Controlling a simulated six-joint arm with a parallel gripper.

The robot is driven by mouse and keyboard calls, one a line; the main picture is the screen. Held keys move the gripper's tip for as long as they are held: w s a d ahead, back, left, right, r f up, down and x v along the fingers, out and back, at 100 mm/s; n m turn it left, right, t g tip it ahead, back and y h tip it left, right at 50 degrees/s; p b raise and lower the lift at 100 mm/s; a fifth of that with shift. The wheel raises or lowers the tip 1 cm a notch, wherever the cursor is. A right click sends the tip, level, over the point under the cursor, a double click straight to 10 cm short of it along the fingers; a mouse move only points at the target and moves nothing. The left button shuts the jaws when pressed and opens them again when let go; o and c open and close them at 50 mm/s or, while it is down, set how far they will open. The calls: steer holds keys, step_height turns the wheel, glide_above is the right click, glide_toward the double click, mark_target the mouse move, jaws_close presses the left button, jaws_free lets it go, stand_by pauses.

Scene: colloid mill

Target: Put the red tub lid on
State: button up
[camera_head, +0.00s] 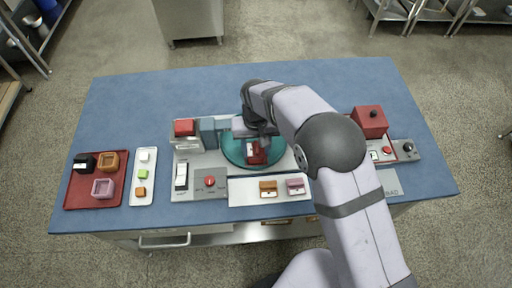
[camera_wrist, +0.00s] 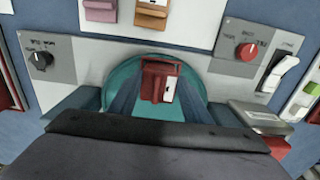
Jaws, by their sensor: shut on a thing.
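My gripper (camera_head: 256,142) points down over a round teal dish (camera_head: 231,155). It is shut on a small red piece with a white face, which I take to be the red lid (camera_wrist: 154,86). In the wrist view the piece sits between my fingers over the teal dish (camera_wrist: 198,84). A red, frame-like edge (camera_wrist: 170,63) shows at its far side. I cannot tell whether this is the tub's rim or part of the lid, nor whether the two touch. My fingers and arm hide part of the dish.
An orange block (camera_head: 268,187) and a pink block (camera_head: 295,186) stand on the white plate in front. A red tray (camera_head: 84,191) with small tubs and a white tray (camera_head: 147,171) are at left. A machine box (camera_head: 370,121) stands at right. The table's back is clear.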

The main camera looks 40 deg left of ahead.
steer(key=o, duration=1.6)
steer(key=shift+c, duration=0.2)
steer(key=shift+r, duration=0.1)
steer(key=shift+r+p, duration=2.45)
steer(key=shift+r, duration=1)
